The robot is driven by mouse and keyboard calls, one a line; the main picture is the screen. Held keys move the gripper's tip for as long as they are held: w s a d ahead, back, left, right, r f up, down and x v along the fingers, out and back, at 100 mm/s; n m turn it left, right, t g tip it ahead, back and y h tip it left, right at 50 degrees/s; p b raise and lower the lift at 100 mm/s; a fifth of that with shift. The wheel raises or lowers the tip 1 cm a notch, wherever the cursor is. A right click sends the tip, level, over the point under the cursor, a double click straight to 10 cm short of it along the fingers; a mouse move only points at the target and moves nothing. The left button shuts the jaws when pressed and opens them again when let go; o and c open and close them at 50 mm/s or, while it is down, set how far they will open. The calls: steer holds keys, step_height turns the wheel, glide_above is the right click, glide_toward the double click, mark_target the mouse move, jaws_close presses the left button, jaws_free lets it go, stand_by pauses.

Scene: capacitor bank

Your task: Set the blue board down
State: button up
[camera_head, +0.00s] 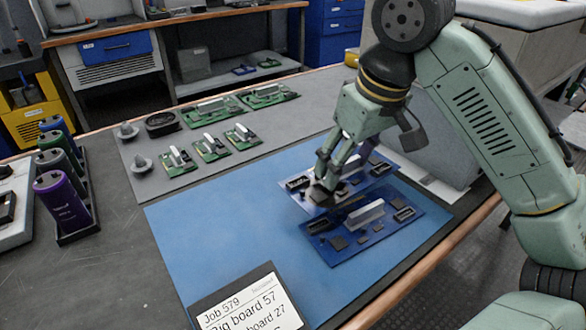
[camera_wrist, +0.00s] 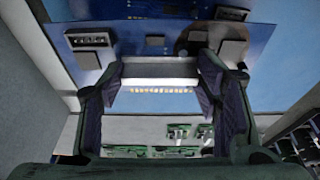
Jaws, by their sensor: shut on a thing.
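My gripper (camera_head: 335,172) is shut on a blue board (camera_head: 293,184), which it holds over the blue mat (camera_head: 215,225). In the wrist view the fingers (camera_wrist: 160,84) stand on either side of the pale bar on the held board (camera_wrist: 125,47). A second blue board (camera_head: 350,254), with a pale bar and dark parts, lies on the mat just nearer than the held one. The held board overlaps its far edge in the picture. My fingers hide part of the held board, and the gap beneath it is hard to judge.
Several green boards (camera_head: 212,147) lie on a grey mat (camera_head: 150,195) behind the blue mat. A job sign (camera_head: 250,305) stands at the near edge. Capacitors in a rack (camera_head: 68,205) stand at left. The blue mat's left part is clear.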

glide_above(288, 173)
steer(key=s+d, duration=0.2)
steer(key=shift+w+a+f, duration=0.15)
steer(key=shift+w+f, duration=0.1)
steer(key=shift+f, duration=0.2)
steer(key=shift+a+b+x, duration=0.2)
steer(key=shift+b+x, duration=0.3)
steer(key=shift+x, duration=1.4)
steer(key=shift+f, duration=0.15)
steer(key=o, duration=1.3)
steer(key=shift+c, duration=0.2)
steer(key=p+v, duration=0.2)
steer(key=v, duration=1)
